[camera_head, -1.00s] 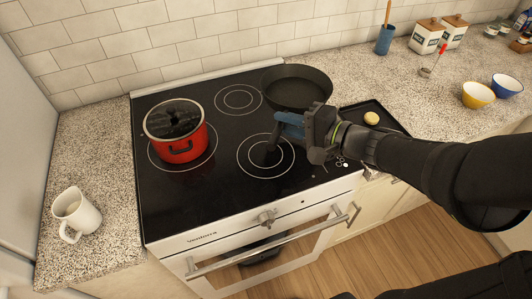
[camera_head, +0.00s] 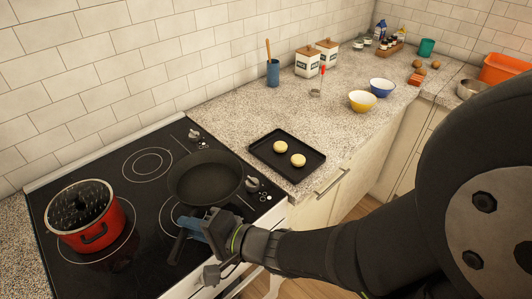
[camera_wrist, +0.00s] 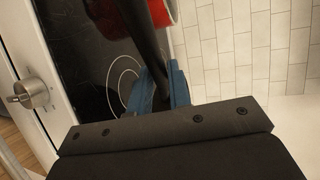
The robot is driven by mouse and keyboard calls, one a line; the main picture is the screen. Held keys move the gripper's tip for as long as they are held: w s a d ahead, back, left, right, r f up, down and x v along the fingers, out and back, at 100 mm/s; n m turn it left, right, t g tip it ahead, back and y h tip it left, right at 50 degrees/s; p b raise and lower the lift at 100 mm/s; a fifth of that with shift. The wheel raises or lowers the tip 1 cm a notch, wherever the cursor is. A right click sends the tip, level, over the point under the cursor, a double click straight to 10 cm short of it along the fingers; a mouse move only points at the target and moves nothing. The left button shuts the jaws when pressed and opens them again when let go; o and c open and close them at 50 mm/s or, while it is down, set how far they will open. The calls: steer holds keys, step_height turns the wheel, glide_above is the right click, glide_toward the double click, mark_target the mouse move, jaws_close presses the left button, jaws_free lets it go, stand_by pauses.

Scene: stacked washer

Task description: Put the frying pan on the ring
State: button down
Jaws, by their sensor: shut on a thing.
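The black frying pan (camera_head: 205,177) is over the right part of the black cooktop, between the back ring (camera_head: 147,163) and the front-right ring (camera_head: 164,216). It overlaps part of the front-right ring in the picture. I cannot tell whether its base touches the glass. My gripper (camera_head: 190,229) is shut on the pan's handle (camera_head: 177,247), at the cooktop's front-right side. In the wrist view, the blue fingers (camera_wrist: 160,88) clasp the dark handle (camera_wrist: 142,32), with ring lines (camera_wrist: 122,82) beside it. The pan's bowl is out of that view.
A red pot (camera_head: 92,234) stands on the left ring; it also shows in the wrist view (camera_wrist: 162,12). Knobs (camera_head: 252,184) stand at the cooktop's right edge. A black tray (camera_head: 262,148) with two pale round pieces lies right of the cooktop. The tiled wall runs behind.

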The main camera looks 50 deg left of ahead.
steer(key=s+f, duration=0.1)
steer(key=s, duration=0.1)
steer(key=s+a+f, duration=0.1)
steer(key=s, duration=0.1)
steer(key=s+a+f, duration=0.1)
steer(key=s+f, duration=0.1)
steer(key=shift+s+a, duration=0.15)
steer(key=shift+a, duration=0.05)
steer(key=shift+f, duration=2)
steer(key=c, duration=1.3)
jaws_free()
steer(key=shift+f, duration=0.1)
steer(key=shift+c, duration=0.2)
steer(key=v, duration=0.4)
